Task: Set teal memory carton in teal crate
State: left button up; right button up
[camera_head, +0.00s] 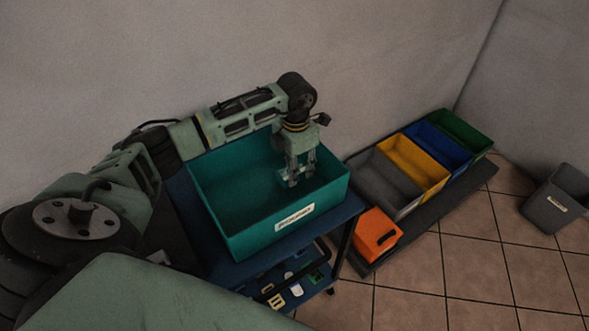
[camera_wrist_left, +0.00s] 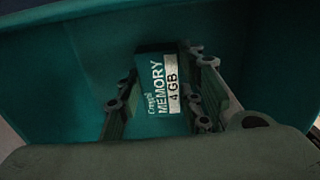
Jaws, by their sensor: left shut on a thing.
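The teal crate (camera_head: 270,234) stands on a blue cart, with a white label on its front wall. My left gripper (camera_head: 299,178) points down inside the crate, near its right side. In the left wrist view the teal memory carton (camera_wrist_left: 161,92) shows "MEMORY 4 GB" lettering and sits between the two fingers of my left gripper (camera_wrist_left: 160,105), which is shut on it. The crate wall (camera_wrist_left: 75,65) surrounds it there. In the head view the carton is mostly hidden by the fingers. I cannot tell whether it touches the crate floor. My right gripper is out of view.
A blue cart (camera_head: 340,222) carries the crate; small items lie on its lower shelf. To the right stand grey, yellow (camera_head: 413,163), blue and green bins in a row, with an orange box (camera_head: 377,236) in front. A grey bin (camera_head: 556,199) stands far right on tiled floor.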

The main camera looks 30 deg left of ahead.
pick_arm(q)
notch_tip(320, 180, down, 2)
jog(key=shift+f, duration=0.25)
jog(key=shift+f, duration=0.2)
jog(key=o, duration=1.2)
jog(key=shift+c, duration=0.2)
jog(key=shift+r, duration=0.1)
